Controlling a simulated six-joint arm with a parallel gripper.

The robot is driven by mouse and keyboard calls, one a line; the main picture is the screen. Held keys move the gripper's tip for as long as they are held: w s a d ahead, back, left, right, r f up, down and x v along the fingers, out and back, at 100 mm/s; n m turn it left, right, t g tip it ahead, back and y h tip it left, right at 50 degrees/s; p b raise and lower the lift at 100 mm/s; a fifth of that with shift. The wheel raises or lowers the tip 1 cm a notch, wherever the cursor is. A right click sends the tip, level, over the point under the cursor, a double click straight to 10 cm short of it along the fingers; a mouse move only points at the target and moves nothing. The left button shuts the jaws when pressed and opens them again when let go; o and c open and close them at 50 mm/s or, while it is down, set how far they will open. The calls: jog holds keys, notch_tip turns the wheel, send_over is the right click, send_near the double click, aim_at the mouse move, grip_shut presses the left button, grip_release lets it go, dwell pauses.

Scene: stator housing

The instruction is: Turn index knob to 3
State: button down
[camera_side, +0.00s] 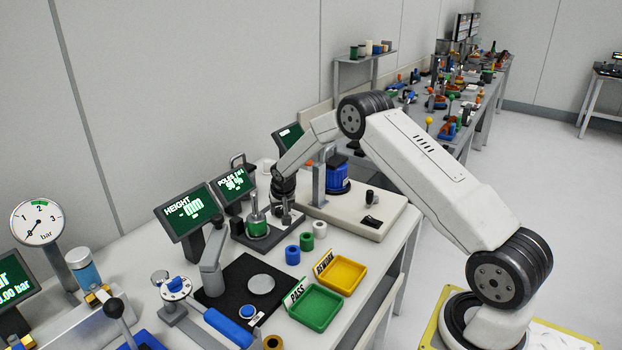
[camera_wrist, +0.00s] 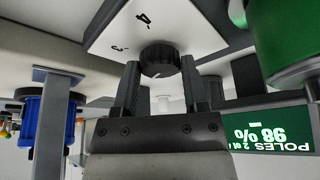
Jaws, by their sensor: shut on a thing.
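The index knob (camera_wrist: 160,58) is a dark ribbed round knob on a white plate (camera_wrist: 205,32) in the wrist view. The numerals 4 and 3 show on the plate beside it, 4 above and 3 to the left. A small pale mark shows at the knob's lower edge. My gripper (camera_wrist: 160,82) is shut on the knob, with one finger on each side. In the side view my gripper (camera_side: 284,188) is low over the bench near the green stator fixture (camera_side: 257,229); the knob cannot be made out there.
A screen reading POLES (camera_side: 233,182) stands just left of my gripper; it shows upside down in the wrist view (camera_wrist: 268,128). A blue cylinder (camera_wrist: 34,118) and a grey post (camera_wrist: 50,125) are close by. Green (camera_side: 297,312) and yellow (camera_side: 322,283) trays lie in front.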

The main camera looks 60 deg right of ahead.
jog(key=shift+w+a+m+g+h, duration=0.1)
jog(key=shift+m+g+h, duration=0.4)
jog(key=shift+m, duration=1.2)
jog(key=shift+w+m+g+h, duration=0.1)
jog(key=shift+m+g+h, duration=0.35)
jog(key=shift+m, duration=1.25)
jog(key=shift+g+y, duration=0.25)
jog(key=shift+c, duration=0.6)
grip_release()
jog(key=shift+r, duration=0.15)
jog(key=v, duration=0.7)
jog(key=shift+a+r, duration=0.2)
jog(key=shift+s, duration=0.15)
